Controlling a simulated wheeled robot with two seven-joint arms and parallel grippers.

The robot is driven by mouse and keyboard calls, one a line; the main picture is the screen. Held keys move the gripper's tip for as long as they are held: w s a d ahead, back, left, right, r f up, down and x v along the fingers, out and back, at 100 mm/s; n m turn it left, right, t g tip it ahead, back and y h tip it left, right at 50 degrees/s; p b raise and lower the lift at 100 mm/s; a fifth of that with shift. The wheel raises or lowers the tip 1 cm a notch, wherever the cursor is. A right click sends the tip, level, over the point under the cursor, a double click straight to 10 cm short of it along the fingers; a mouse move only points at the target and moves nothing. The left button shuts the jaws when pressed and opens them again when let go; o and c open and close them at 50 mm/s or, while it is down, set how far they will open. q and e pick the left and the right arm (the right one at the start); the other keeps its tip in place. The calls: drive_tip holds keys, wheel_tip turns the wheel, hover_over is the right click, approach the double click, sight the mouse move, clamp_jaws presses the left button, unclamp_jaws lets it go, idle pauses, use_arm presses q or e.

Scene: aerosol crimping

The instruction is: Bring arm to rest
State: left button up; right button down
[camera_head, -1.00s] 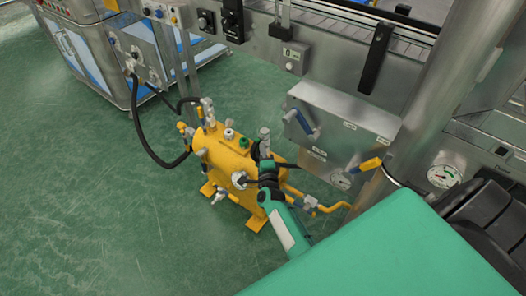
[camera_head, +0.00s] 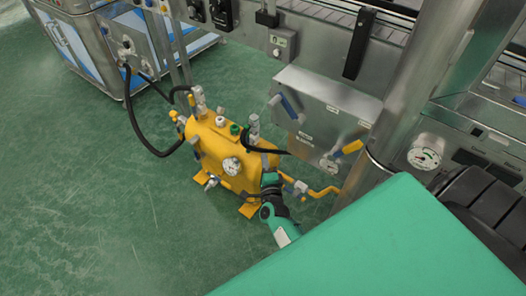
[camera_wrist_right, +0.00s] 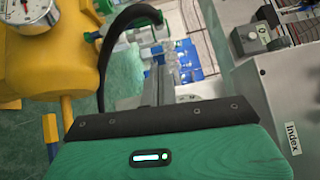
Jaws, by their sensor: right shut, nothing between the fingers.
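My right arm (camera_head: 282,228), green and black, reaches up from the lower middle of the head view. Its gripper (camera_head: 270,181) is small there, in front of the right end of the yellow tank (camera_head: 222,158). The gripper is shut and empty. I cannot tell from the head view how far it is from the tank. In the right wrist view the green wrist housing (camera_wrist_right: 165,155) fills the bottom, and the fingertips are hard to make out. My left gripper is not in view.
The yellow tank carries a gauge (camera_head: 231,165), valves and a black hose (camera_head: 140,130). A grey metal box (camera_head: 325,110) with a lever is behind it. A steel column (camera_head: 405,90) and a gauge (camera_head: 424,152) are at right. Green floor (camera_head: 90,220) is clear at lower left.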

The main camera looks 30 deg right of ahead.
drive_tip(key=shift+s+a, duration=0.3)
drive_tip(key=shift+s, duration=0.35)
